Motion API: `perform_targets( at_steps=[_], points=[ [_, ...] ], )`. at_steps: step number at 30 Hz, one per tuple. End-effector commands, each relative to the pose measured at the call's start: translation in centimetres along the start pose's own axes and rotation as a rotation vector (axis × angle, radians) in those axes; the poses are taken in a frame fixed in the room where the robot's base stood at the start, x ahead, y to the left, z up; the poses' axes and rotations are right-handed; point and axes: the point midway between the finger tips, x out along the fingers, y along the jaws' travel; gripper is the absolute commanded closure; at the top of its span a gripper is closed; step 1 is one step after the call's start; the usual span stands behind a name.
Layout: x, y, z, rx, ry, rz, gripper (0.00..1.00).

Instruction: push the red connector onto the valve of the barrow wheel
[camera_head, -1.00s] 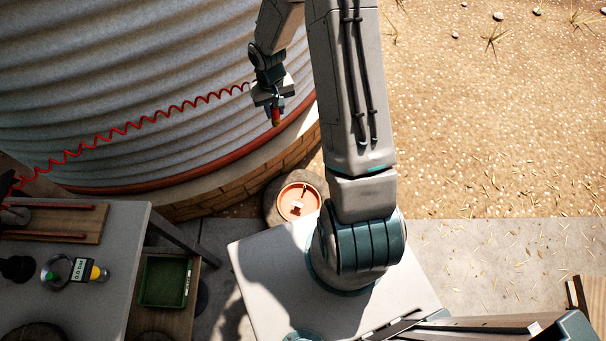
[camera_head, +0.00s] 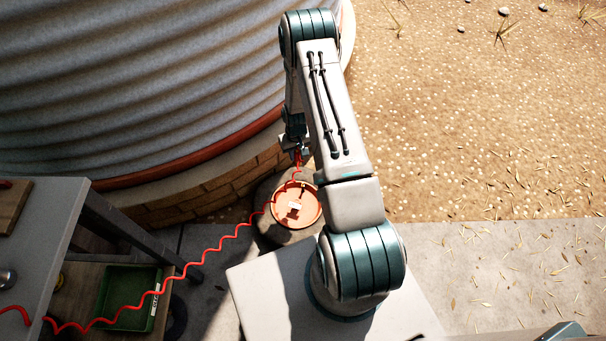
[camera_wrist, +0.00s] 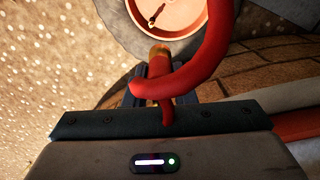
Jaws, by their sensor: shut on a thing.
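The barrow wheel lies flat on the ground, with a grey tyre (camera_head: 268,228) around an orange hub (camera_head: 312,217). In the wrist view the hub (camera_wrist: 180,22) is at the top, and the valve (camera_wrist: 155,17), a small dark and brass stem, stands inside it. My gripper (camera_head: 300,152) is above the wheel's far side, beside the tank. It is shut on the red connector (camera_wrist: 158,66), whose brass end points toward the wheel. The connector is apart from the valve in the wrist picture. The fingers are partly hidden by the red hose (camera_wrist: 220,50).
The coiled red hose (camera_head: 200,258) runs from the bench (camera_head: 50,215) at left to my gripper. A corrugated tank (camera_head: 150,90) on a brick base (camera_head: 190,195) stands close behind. A green tray (camera_head: 125,300) sits low at left. Gravel ground at right is open.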

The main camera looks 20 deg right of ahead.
Motion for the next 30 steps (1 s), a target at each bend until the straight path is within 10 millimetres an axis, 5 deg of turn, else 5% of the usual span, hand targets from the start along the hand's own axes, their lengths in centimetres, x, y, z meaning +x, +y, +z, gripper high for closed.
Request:
perform_targets(
  at_steps=[1,6,30],
  points=[
    [3.0,0.5,0.1,0.0,-0.002,0.0,1.0],
    [7.0,1.5,0.3,-0.01,0.0,0.0,1.0],
    [12.6,2.0,0.5,-0.016,-0.001,-0.001,1.0]
  ],
)
